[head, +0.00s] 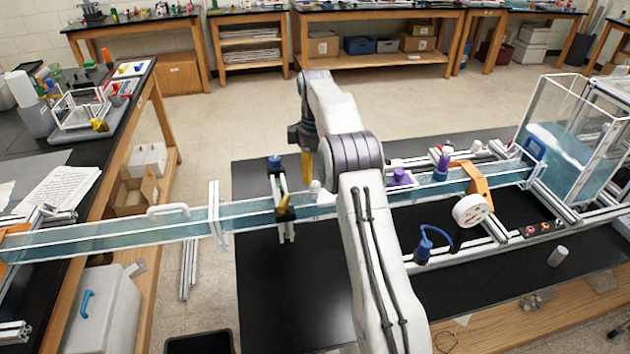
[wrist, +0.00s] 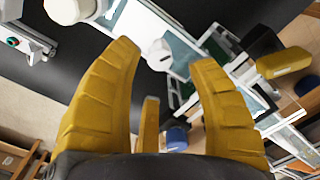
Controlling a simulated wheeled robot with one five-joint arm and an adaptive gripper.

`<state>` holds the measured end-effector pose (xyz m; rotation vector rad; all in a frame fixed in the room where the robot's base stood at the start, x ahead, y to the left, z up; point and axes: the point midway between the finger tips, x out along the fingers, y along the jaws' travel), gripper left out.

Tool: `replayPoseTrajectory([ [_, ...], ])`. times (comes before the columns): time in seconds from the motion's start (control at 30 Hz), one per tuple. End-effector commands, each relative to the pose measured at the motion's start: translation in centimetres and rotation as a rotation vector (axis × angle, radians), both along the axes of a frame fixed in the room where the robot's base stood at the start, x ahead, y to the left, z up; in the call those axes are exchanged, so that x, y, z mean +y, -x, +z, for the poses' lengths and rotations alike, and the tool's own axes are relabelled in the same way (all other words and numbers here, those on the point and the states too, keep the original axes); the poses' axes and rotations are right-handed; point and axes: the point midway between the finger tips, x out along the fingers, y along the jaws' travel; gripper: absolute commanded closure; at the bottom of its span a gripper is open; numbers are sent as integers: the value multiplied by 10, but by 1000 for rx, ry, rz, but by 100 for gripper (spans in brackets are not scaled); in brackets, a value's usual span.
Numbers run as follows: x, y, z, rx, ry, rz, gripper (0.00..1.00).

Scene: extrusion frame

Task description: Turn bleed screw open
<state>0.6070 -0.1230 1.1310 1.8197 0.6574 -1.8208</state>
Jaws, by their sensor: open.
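A small white knob (head: 316,187) sits on the long water channel (head: 250,213), just below my gripper; I cannot tell for sure that it is the bleed screw. In the wrist view the white knob (wrist: 158,53) shows between the tips of my open yellow fingers (wrist: 164,56), apart from both as far as I can see. In the head view my gripper (head: 308,170) hangs pointing down above the channel, partly hidden by my arm. The gripper holds nothing.
A black clamp with a blue knob (head: 274,161) and a yellow handle (wrist: 284,62) stands close by on the channel. Purple fittings (head: 400,176), an orange bracket (head: 480,184) and a glass tank (head: 570,130) lie to the right. The black tabletop (head: 290,290) in front is clear.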

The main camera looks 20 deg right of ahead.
Motion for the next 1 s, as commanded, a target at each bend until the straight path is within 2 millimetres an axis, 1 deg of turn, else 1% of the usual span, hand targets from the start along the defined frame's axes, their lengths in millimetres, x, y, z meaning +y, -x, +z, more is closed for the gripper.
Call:
replayPoseTrajectory([
  [0.1, 0, -1, 9, 0, 0, 0, 47],
  [0.3, 0, 0, 18, 1, 0, 0, 47],
  [0.87, 0, 0, 20, 2, -1, 0, 47],
  [1.0, 2, 2, 26, -5, 1, -8, 47],
])
